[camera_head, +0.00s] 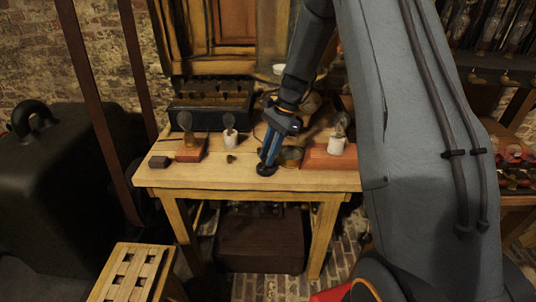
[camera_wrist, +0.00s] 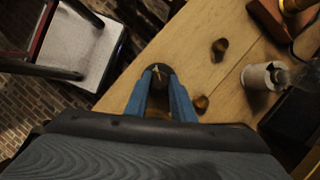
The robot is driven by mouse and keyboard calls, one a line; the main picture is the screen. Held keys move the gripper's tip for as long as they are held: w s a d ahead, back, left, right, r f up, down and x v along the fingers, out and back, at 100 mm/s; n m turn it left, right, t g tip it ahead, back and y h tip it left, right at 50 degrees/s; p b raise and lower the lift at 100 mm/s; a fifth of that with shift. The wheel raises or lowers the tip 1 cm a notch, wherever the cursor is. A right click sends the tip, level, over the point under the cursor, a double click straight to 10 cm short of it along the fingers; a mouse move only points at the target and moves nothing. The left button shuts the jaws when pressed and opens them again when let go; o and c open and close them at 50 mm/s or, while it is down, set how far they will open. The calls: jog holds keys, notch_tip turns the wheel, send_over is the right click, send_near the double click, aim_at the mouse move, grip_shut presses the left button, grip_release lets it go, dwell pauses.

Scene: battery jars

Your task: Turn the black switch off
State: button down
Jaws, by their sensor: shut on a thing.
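The black switch (camera_head: 265,170) is a small round dark piece near the front edge of the wooden table. In the wrist view the switch (camera_wrist: 159,70) shows a thin brass-coloured lever on top. My gripper (camera_head: 267,160) points down at it with its blue fingers close together. In the wrist view my gripper (camera_wrist: 161,84) has its fingertips on either side of the lever and is shut on the switch. The fingers hide part of the switch, and I cannot tell its exact lever position.
The wooden table (camera_head: 215,177) also holds a bulb on a reddish base (camera_head: 190,151), a white bulb socket (camera_head: 229,138), another reddish base with a bulb (camera_head: 320,160), a small dark block (camera_head: 160,162) and a black battery box (camera_head: 205,118) behind. A slotted stool (camera_head: 130,277) stands in front.

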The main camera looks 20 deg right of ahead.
jog(key=n, duration=0.2)
jog(key=n+g, duration=0.1)
jog(key=n, duration=0.1)
jog(key=shift+w+a+n+g+h, duration=0.1)
jog(key=shift+w+n+g+h, duration=0.1)
jog(key=shift+n+g+h, duration=0.15)
jog(key=n+h+b, duration=0.1)
jog(key=n, duration=0.2)
jog(key=shift+w+a+n+g, duration=0.1)
jog(key=shift+n+g, duration=0.15)
jog(key=shift+g, duration=0.1)
jog(key=n+h, duration=0.1)
jog(key=n, duration=0.3)
jog(key=shift+a+r+g+h, duration=0.1)
jog(key=shift+a+g+h, duration=0.05)
jog(key=shift+g+h, duration=0.25)
jog(key=shift+a+n+h, duration=0.1)
jog(key=shift+n+h, duration=0.55)
jog(key=shift+n, duration=1.35)
jog(key=c, duration=1.5)
grip_release()
jog(key=shift+w, duration=0.1)
